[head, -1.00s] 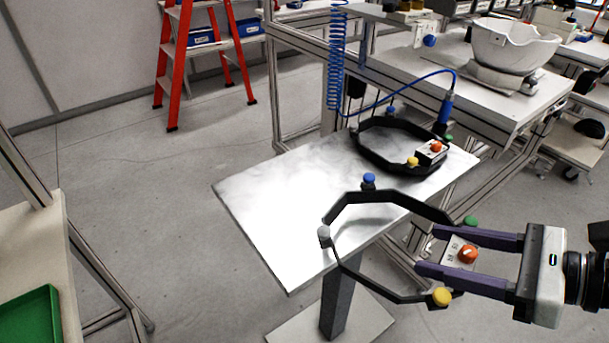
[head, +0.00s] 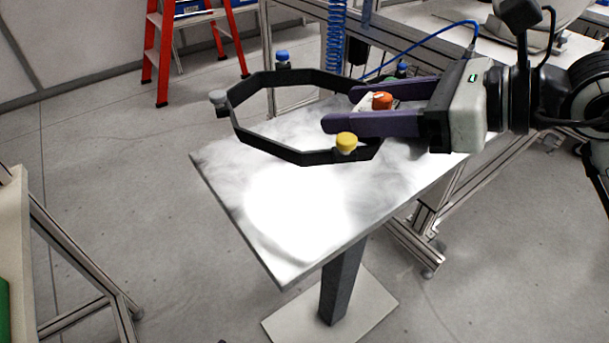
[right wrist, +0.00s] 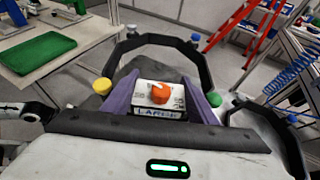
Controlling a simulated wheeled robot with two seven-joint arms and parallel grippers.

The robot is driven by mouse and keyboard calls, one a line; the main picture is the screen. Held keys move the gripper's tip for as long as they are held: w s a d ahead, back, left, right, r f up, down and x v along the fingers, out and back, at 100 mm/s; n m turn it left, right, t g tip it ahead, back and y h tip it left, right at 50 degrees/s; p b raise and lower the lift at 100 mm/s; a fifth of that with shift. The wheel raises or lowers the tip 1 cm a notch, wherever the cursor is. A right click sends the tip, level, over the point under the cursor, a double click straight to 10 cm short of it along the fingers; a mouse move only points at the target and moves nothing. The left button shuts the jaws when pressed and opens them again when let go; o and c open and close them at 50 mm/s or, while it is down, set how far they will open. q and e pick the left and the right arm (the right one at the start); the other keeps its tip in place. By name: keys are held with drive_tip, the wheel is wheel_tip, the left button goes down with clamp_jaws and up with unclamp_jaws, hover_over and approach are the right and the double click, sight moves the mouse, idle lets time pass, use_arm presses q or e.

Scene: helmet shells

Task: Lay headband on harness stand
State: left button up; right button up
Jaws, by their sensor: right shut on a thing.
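My right gripper (head: 341,108) is shut on the control box of a black angular headband (head: 268,145). The headband is a roughly level ring with blue, grey, yellow and green knobs. It is above the far part of the harness stand (head: 225,180), a shiny metal plate on a dark post; a gap seems to show, but its height is hard to tell. In the right wrist view the box with its orange knob (right wrist: 160,93) sits between the purple fingers. A second black headband (right wrist: 285,135) is at the right there. My left gripper is out of view.
A workbench with a blue coiled hose (head: 336,40) stands behind the stand. A red stepladder (head: 155,50) is at the back left. A green tray (right wrist: 38,54) lies on a table in the right wrist view. The stand's near part is clear.

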drive_tip(key=shift+a+r, duration=0.1)
drive_tip(key=shift+a, duration=0.15)
wheel_tip(320, 180, down, 5)
drive_tip(key=shift+f+b, duration=0.1)
drive_tip(key=shift+b, duration=0.3)
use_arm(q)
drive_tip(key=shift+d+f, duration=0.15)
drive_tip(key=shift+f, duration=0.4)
use_arm(e)
drive_tip(key=shift+w+f, duration=0.1)
drive_tip(key=shift+f, duration=2.1)
use_arm(q)
drive_tip(key=shift+b, duration=0.3)
use_arm(e)
drive_tip(key=shift+f, duration=0.15)
drive_tip(key=o, duration=1.1)
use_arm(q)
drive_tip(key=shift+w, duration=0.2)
